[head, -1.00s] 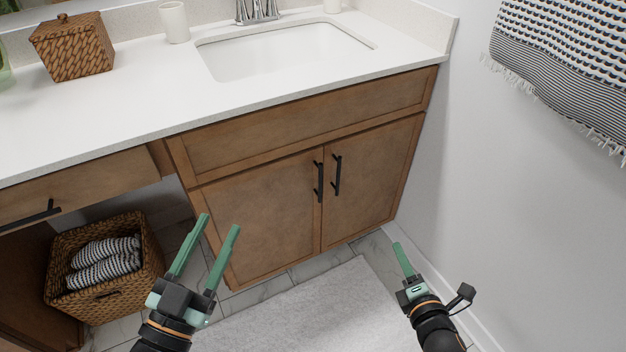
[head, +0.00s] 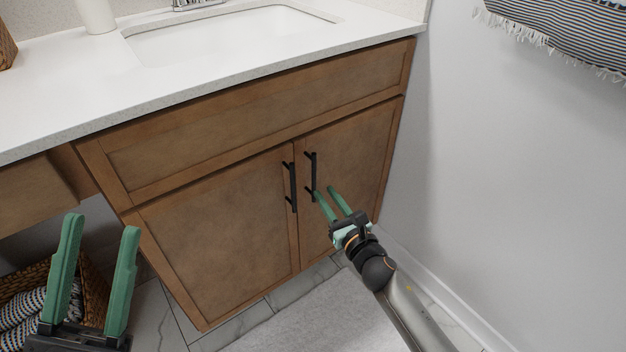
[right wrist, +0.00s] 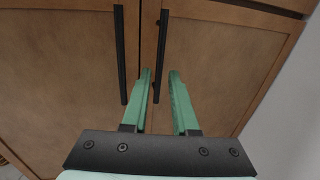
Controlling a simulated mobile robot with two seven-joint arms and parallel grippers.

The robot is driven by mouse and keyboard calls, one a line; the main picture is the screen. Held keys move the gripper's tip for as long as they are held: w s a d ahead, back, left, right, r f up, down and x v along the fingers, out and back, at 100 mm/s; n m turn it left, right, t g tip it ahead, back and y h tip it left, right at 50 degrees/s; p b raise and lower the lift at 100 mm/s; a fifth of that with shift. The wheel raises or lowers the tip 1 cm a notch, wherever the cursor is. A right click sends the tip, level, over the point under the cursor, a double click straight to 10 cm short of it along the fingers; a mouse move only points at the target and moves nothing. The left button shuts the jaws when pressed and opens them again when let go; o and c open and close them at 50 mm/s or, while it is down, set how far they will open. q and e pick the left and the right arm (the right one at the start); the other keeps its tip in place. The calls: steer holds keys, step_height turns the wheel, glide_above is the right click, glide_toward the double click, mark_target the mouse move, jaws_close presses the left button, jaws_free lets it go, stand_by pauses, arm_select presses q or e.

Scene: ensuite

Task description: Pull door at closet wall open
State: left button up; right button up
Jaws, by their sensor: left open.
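The closed vanity cabinet has two brown doors. The left door (head: 220,235) and the right door (head: 355,165) each carry a black vertical bar handle by the middle seam: the left handle (head: 291,187) and the right handle (head: 310,176). My right gripper (head: 324,191) is open, with its green fingertips at the lower end of the right handle. In the right wrist view, the right handle (right wrist: 161,50) runs down into the gap between the fingers (right wrist: 160,72); I cannot tell whether they touch it. My left gripper (head: 102,224) is open and empty at the lower left, away from the doors.
A white countertop (head: 60,100) with a sink (head: 230,35) is above the cabinet. A wicker basket with striped towels (head: 20,310) stands at lower left. A white wall (head: 500,180) with a hanging towel (head: 580,35) bounds the right. A grey rug (head: 320,325) covers the floor in front.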

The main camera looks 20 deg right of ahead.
mark_target(315, 180)
steer(key=w, duration=0.2)
steer(key=w+b, duration=0.1)
steer(key=w, duration=0.2)
steer(key=w+a, duration=0.1)
steer(key=w, duration=0.1)
steer(key=shift+w+b, duration=0.15)
steer(key=shift+b, duration=0.25)
jaws_close()
stand_by(1.0)
